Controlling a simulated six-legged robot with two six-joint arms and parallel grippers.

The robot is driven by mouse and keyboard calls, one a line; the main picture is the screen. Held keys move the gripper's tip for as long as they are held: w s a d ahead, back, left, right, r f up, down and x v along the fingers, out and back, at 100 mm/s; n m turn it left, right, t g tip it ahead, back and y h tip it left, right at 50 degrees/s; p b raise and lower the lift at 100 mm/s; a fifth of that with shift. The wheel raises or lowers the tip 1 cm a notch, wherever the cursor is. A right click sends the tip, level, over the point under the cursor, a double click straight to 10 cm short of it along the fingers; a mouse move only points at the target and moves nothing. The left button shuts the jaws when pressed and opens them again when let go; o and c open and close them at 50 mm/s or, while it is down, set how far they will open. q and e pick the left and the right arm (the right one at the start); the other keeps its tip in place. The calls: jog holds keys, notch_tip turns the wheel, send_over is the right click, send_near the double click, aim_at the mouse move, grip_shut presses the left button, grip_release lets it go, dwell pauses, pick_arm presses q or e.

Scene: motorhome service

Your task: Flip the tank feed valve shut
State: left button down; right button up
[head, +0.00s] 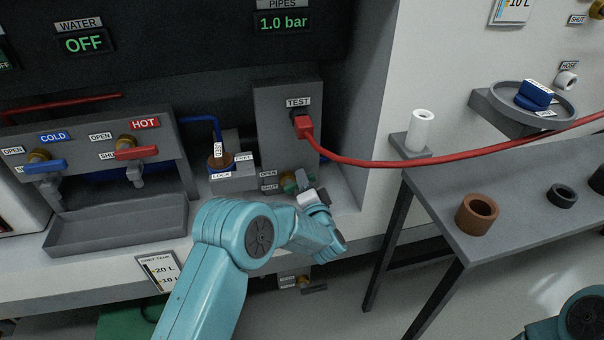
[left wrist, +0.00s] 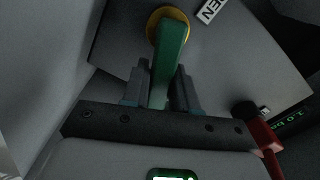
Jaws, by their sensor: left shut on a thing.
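A valve with a green lever (left wrist: 168,58) on a brass hub sits on the grey panel below the TEST socket. In the head view a bit of the green lever (head: 302,178) shows, beside small OPEN and SHUT labels. My left gripper (head: 306,190) is at this lever. In the left wrist view its two fingers (left wrist: 160,85) are on either side of the lever, shut on it. The lever runs from the hub down between the fingers. My gripper hides much of it in the head view. I see no readable tank feed label. My right gripper is out of view.
A blue cold lever (head: 45,166) and red hot lever (head: 136,154) stand left above a grey tray (head: 118,226). A red hose (head: 400,163) runs from the TEST socket to the right. Another valve (head: 292,281) sits below the counter. A side table (head: 520,215) holds rings.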

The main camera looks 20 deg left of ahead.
pick_arm(q)
jog(key=shift+d+f+m+p, duration=0.1)
jog(key=shift+f+m+p, duration=0.35)
jog(key=shift+m, duration=0.65)
jog(key=shift+d+f+m+p, duration=0.1)
jog(key=shift+f+m+p, duration=0.25)
jog(key=shift+m, duration=0.75)
jog(key=shift+f, duration=0.1)
jog(key=c, duration=1)
grip_release()
jog(key=shift+o, duration=0.2)
jog(key=p+v, duration=0.1)
jog(key=v, duration=1.5)
jog(key=shift+p, duration=0.4)
jog(key=shift+s, duration=0.1)
